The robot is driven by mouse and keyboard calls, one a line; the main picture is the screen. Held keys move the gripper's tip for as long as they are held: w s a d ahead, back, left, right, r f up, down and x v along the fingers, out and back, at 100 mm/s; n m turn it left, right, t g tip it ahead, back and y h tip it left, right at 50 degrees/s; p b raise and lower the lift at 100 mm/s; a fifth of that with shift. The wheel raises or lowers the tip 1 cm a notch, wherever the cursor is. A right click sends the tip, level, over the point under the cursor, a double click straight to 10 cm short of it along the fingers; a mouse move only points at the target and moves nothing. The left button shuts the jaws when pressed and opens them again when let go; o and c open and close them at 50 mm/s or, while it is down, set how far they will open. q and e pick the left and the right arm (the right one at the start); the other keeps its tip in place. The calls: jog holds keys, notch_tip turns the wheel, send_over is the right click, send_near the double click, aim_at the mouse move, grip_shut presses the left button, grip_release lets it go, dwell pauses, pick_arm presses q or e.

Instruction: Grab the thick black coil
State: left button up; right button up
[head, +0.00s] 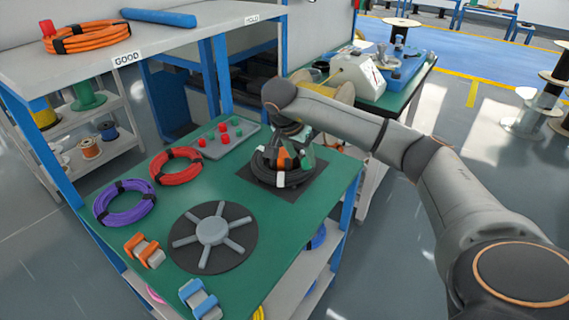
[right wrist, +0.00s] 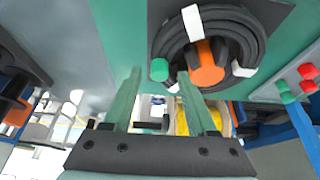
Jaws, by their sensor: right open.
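The thick black coil (head: 266,175) lies on a dark square mat at the right end of the green table, with white ties around it. My left gripper is out of view.
A red coil (head: 176,167), a purple coil (head: 124,204) and a dark disc with grey spokes (head: 212,232) lie to the left on the table. A grey tray (head: 240,136) with small red and green pieces is behind. A raised shelf (head: 100,62) stands at the back left.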

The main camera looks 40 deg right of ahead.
aim_at(304, 162)
jog(key=shift+b+x, duration=0.45)
jog(key=shift+x, duration=2.65)
grip_shut()
jog(key=shift+r, duration=0.15)
